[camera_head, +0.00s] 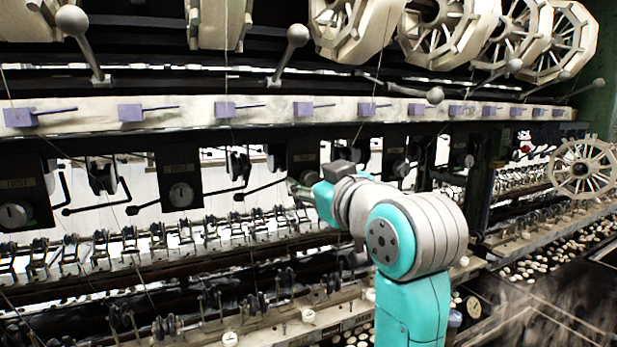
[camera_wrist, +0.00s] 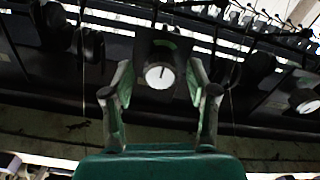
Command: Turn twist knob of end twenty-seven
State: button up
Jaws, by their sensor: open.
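In the wrist view a round white twist knob (camera_wrist: 159,75) sits on a dark panel (camera_wrist: 148,50) with a green mark beside the knob. A short dark line shows on its face. No end number is readable. My gripper (camera_wrist: 159,88) is open, one finger on each side of the knob in the picture, with visible gaps; depth to the knob cannot be told. In the head view my gripper (camera_head: 298,188) is at a dark panel (camera_head: 303,153) in the middle of the row, and hides the knob there.
Another panel with a white knob (camera_wrist: 305,101) is at the right of the wrist view. In the head view, panels with knobs (camera_head: 180,194) line the rail to the left. Black crank levers (camera_head: 100,208) stick out between them. Purple levers (camera_head: 225,108) and large reels (camera_head: 360,25) are above.

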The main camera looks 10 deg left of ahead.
grip_shut()
dwell(0.3)
grip_release()
dwell(0.4)
